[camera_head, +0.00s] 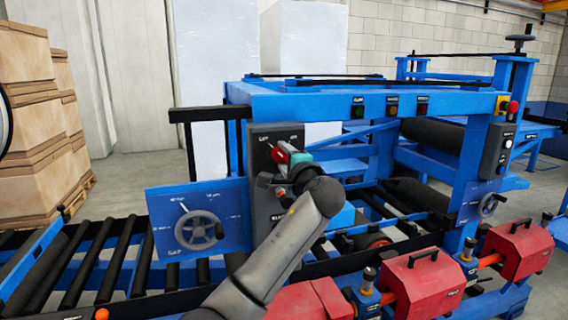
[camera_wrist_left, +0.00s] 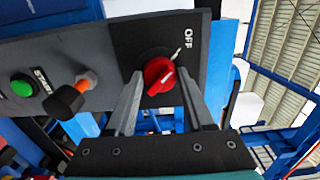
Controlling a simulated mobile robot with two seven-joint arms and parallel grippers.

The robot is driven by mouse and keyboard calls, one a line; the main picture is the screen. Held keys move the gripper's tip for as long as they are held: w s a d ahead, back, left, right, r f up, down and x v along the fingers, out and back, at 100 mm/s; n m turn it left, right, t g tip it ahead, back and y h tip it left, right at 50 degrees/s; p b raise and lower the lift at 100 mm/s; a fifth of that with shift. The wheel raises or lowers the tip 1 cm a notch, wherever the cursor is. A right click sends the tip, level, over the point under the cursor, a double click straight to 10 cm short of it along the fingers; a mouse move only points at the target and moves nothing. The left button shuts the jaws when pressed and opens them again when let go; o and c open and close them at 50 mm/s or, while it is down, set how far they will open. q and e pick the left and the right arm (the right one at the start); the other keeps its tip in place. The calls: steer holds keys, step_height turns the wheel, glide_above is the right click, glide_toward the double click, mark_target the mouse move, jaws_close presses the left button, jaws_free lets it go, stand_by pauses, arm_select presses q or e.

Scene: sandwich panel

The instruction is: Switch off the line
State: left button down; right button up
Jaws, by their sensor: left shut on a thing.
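A red rotary knob (camera_wrist_left: 158,76) sits on a black plate of the grey control panel (camera_wrist_left: 100,62). The word OFF and a short white mark are to its upper right in the left wrist view, and its ridge slants that way. My left gripper (camera_wrist_left: 160,84) is shut on the knob, one finger on each side. In the head view the knob (camera_head: 280,153) shows at the panel's upper part, partly hidden by my left gripper (camera_head: 291,160). My right gripper is not in view.
A green button (camera_wrist_left: 22,88) and a black lever with an orange collar (camera_wrist_left: 72,95) stick out beside the knob. A handwheel (camera_head: 198,230) is left of the panel. Black rollers (camera_head: 100,265) and red housings (camera_head: 422,274) lie around my arm.

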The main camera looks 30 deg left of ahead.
arm_select(q)
steer(key=shift+c, duration=1.4)
jaws_free()
steer(key=b+v, duration=0.1)
steer(key=v, duration=1.4)
steer(key=shift+b, duration=0.4)
steer(key=shift+s, duration=0.1)
